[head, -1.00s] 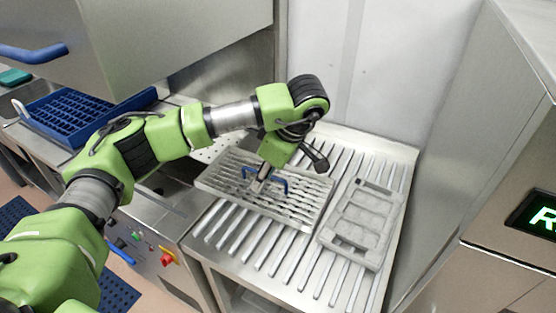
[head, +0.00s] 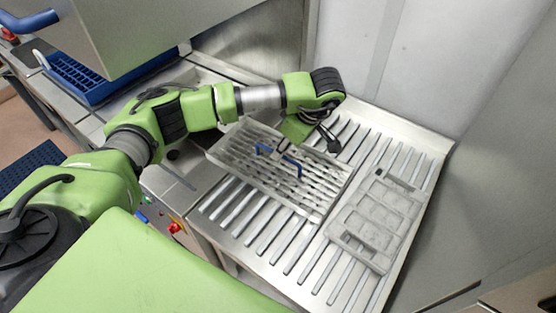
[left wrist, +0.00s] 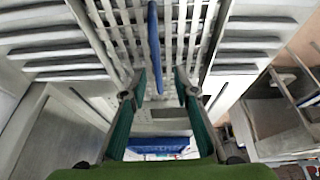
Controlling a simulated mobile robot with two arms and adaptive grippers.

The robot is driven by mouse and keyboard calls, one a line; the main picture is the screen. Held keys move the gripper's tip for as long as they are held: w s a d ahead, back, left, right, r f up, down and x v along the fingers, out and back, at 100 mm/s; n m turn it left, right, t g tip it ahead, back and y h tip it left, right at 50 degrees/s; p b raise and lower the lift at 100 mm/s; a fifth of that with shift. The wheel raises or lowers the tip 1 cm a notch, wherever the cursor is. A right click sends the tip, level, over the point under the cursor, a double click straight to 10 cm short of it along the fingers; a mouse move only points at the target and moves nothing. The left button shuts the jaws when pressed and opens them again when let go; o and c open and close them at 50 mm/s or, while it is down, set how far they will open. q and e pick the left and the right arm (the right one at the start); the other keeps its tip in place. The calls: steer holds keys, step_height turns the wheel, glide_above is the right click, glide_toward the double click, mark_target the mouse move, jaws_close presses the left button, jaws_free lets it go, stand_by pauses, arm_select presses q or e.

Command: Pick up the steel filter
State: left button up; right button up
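The steel filter (head: 322,192) is a shallow rectangular metal piece with wavy slats and a blue handle (head: 291,166) across its middle. It lies on the ribbed steel counter in the head view. My left gripper (head: 284,147) hangs over it, by the handle; its fingertips are mostly hidden by the wrist there. In the left wrist view the left gripper (left wrist: 161,85) is open and empty, its two teal-padded fingers apart. The blue handle (left wrist: 154,45) shows ahead, in line with the gap between the fingers, with the filter's slats around it. My right gripper is not in view.
A grey plate with rectangular openings (head: 345,238) lies right of the filter on the ribbed counter (head: 222,214). A steel wall stands behind and right. A blue rack (head: 92,85) sits at the far left under a steel hood (head: 150,30).

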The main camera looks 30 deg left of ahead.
arm_select(q)
steer(key=shift+a+f, duration=0.1)
steer(key=shift+f, duration=0.1)
steer(key=p+x, duration=0.3)
steer(key=x, duration=0.1)
steer(key=shift+w+a+f, duration=0.15)
steer(key=shift+w+f, duration=0.05)
steer(key=shift+f, duration=0.25)
jaws_close()
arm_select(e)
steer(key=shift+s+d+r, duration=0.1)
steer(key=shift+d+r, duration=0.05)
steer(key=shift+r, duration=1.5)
